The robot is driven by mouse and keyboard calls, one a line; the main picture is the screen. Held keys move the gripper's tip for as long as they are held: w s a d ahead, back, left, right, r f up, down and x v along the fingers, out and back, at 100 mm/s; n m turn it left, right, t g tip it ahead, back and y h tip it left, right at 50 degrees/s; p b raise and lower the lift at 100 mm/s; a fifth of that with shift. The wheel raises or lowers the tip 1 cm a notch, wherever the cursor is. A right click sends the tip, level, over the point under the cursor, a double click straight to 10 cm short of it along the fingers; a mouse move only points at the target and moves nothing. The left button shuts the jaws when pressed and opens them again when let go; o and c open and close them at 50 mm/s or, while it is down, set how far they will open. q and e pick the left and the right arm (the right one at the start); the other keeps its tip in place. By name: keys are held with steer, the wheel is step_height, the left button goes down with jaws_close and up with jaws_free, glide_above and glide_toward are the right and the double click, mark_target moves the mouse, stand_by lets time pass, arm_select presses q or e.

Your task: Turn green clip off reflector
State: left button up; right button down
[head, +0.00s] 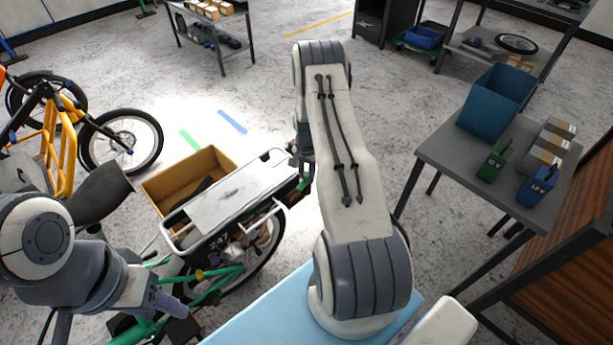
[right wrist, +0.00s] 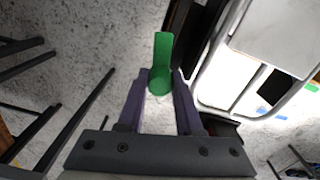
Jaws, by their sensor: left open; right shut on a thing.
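In the right wrist view, the green clip (right wrist: 163,57) is a flat upright tab with a rounded base. My right gripper (right wrist: 160,84) is shut on that base between its two purple fingers. The clip is beside the end of the bike's rack (right wrist: 228,108). I cannot make out the reflector, nor whether the clip still touches it. In the head view, my right arm largely hides its gripper near the right end of the white-topped rack (head: 228,193). My left gripper (head: 172,304) is open and empty at lower left, over the green bike frame (head: 215,283).
A cardboard box (head: 165,187) is beyond the rack. A grey table (head: 450,160) at right holds a blue bin (head: 496,102), a green bottle-like item (head: 494,160) and a blue one (head: 538,187). An orange bike (head: 50,135) stands at far left.

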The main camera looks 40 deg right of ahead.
mark_target(305, 174)
steer(key=n+b, duration=0.1)
steer(key=n, duration=0.2)
steer(key=shift+n, duration=0.3)
steer(key=n+b, duration=0.1)
steer(key=n, duration=0.2)
steer(key=shift+n, duration=0.3)
steer(key=n, duration=0.3)
steer(key=shift+n+b, duration=0.3)
steer(key=shift+n, duration=2.2)
steer(key=c, duration=0.6)
jaws_free()
steer(key=r, duration=1)
steer(key=shift+w+a+r+b, duration=0.2)
steer(key=shift+a+r+b, duration=0.05)
steer(key=shift+b, duration=0.15)
